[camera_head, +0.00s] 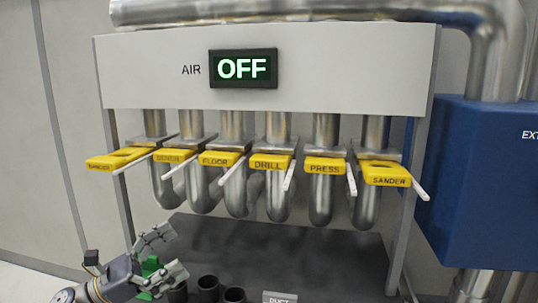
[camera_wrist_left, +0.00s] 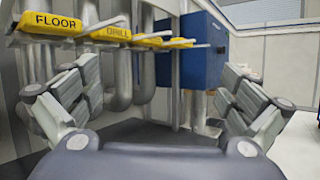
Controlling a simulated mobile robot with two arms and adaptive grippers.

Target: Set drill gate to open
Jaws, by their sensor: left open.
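The drill gate (camera_head: 270,163) is a yellow plate labelled DRILL on a steel pipe, in the middle of a row of similar gates. A pale lever (camera_head: 289,173) slants down from its right side. In the left wrist view the drill gate (camera_wrist_left: 112,33) is at the upper left, beside the floor gate (camera_wrist_left: 48,25). My left gripper (camera_head: 168,256) is open and empty, below and left of the drill gate, apart from all gates. Its spread fingers frame the left wrist view (camera_wrist_left: 160,100). My right gripper is in neither view.
Other yellow gates flank it, including floor (camera_head: 220,159), press (camera_head: 325,166) and sander (camera_head: 387,175). An air display (camera_head: 243,68) reads OFF above. A blue box (camera_head: 480,185) stands right. Dark cups (camera_head: 208,289) and a green item (camera_head: 151,265) are near my left gripper.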

